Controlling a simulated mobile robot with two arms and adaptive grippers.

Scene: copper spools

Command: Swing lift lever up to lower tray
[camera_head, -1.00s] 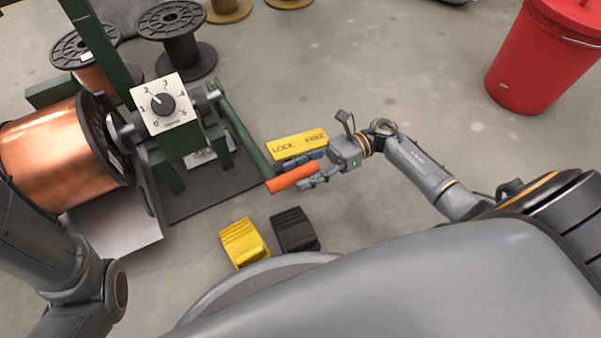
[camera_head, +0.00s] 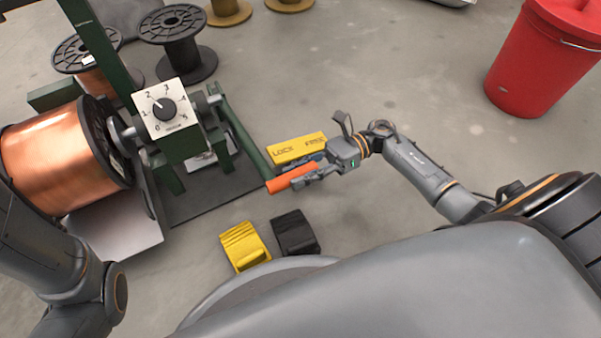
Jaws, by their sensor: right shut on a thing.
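The lift lever is a dark green bar (camera_head: 243,138) with an orange grip (camera_head: 291,179) at its near end. It slants from the green machine frame down to the right. My right gripper (camera_head: 310,174) is shut on the orange grip, with its fingers along the grip's right part. The copper spool (camera_head: 60,155) sits at the left in the machine, above a pale grey tray (camera_head: 115,233). My left arm comes in at the lower left, but its gripper is out of view.
A dial plate (camera_head: 167,108) numbered 0 to 5 is on the machine. A yellow LOCK/FREE plate (camera_head: 297,148) lies behind the grip. Yellow (camera_head: 243,245) and black (camera_head: 295,232) wedges sit on the floor in front. A red bin (camera_head: 540,60) stands at the right. Floor between is clear.

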